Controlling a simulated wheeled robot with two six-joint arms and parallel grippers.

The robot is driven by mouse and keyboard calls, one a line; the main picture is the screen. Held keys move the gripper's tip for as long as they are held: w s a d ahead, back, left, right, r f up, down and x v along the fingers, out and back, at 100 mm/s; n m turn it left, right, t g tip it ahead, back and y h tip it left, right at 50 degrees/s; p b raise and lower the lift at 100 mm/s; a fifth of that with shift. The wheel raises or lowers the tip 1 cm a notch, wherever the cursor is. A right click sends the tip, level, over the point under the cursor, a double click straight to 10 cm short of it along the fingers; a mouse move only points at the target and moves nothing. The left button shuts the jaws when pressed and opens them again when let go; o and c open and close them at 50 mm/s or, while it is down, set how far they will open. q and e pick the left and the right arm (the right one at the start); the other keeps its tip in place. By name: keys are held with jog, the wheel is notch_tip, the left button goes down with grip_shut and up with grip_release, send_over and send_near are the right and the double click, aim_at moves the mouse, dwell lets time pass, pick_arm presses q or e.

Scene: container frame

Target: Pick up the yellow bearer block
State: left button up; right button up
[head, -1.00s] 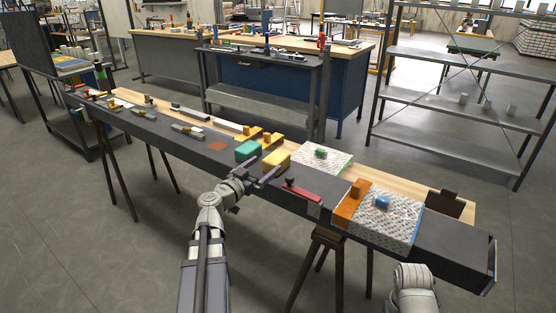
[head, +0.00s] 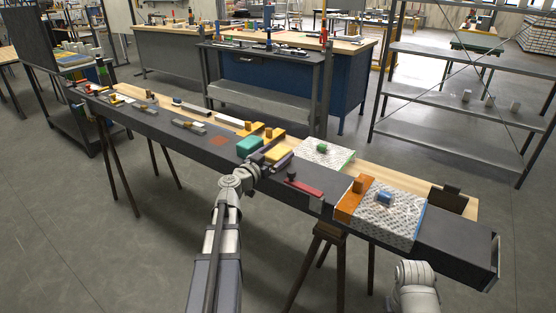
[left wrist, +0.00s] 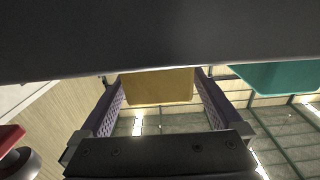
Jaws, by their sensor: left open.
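The yellow bearer block (head: 276,153) lies on the dark beam, right beside a teal block (head: 249,147). My left gripper (head: 277,157) is open and reaches to the yellow block, with one finger towards each side of it. In the left wrist view the yellow block (left wrist: 158,87) shows between the two open purple fingers (left wrist: 160,95), with a small gap at the left finger. The teal block (left wrist: 275,77) is outside the right finger there. Contact at the right finger is unclear. My right gripper is out of view; only part of the right arm shows.
A red clamp-like part (head: 303,187) lies on the beam right of my left gripper. A textured white plate (head: 324,152) is beyond it, and another (head: 392,212) lies further right beside an orange block (head: 353,199). Further yellow pieces (head: 272,134) sit behind the teal block.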

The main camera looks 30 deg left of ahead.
aim_at(278, 151)
pick_arm(q)
jog(key=shift+w, duration=0.5)
jog(key=shift+c, duration=0.4)
jog(key=c, duration=1.2)
jog(key=shift+o, duration=0.2)
jog(key=shift+r, duration=0.2)
notch_tip(278, 151, up, 10)
jog(key=p, duration=1)
